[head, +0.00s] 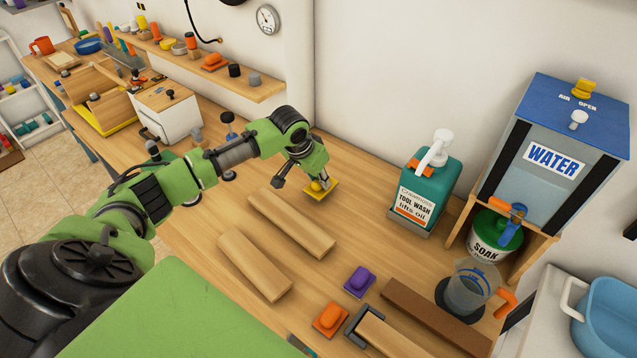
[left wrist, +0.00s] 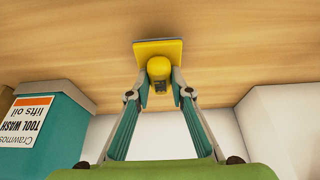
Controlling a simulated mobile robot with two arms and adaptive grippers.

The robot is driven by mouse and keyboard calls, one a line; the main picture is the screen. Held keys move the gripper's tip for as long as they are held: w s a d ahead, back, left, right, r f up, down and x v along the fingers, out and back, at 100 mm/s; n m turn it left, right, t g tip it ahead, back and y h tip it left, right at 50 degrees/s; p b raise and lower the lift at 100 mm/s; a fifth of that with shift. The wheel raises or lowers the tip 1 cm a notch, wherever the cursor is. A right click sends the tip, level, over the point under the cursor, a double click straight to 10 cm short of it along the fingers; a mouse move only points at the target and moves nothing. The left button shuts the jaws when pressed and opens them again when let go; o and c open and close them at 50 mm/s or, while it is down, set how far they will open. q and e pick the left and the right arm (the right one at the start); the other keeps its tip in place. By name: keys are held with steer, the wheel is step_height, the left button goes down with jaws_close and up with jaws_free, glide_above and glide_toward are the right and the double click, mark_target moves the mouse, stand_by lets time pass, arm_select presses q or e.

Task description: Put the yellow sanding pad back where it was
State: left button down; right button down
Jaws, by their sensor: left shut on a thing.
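The yellow sanding pad (head: 321,192) is a flat square with a round yellow knob on top. It is at the middle of the bench, toward the wall. My left gripper (head: 317,181) is shut on its knob from above. In the left wrist view the pad (left wrist: 157,47) lies flat against the bench top or very close to it, and the fingertips (left wrist: 160,84) grip both sides of the knob. I cannot tell whether the pad touches the wood. My right gripper is not in view.
Two loose wooden boards (head: 291,223) lie in front of the pad. A purple pad (head: 359,281) and an orange pad (head: 330,319) lie nearer the front. A teal tool-wash bottle (head: 435,185) stands right of the pad. A wall shelf (head: 205,68) holds several small items.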

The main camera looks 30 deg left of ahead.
arm_select(q)
step_height(320, 180, down, 2)
steer(key=shift+f, duration=0.1)
steer(key=shift+s, duration=0.1)
steer(key=shift+f, duration=0.15)
steer(key=c, duration=1.8)
jaws_free()
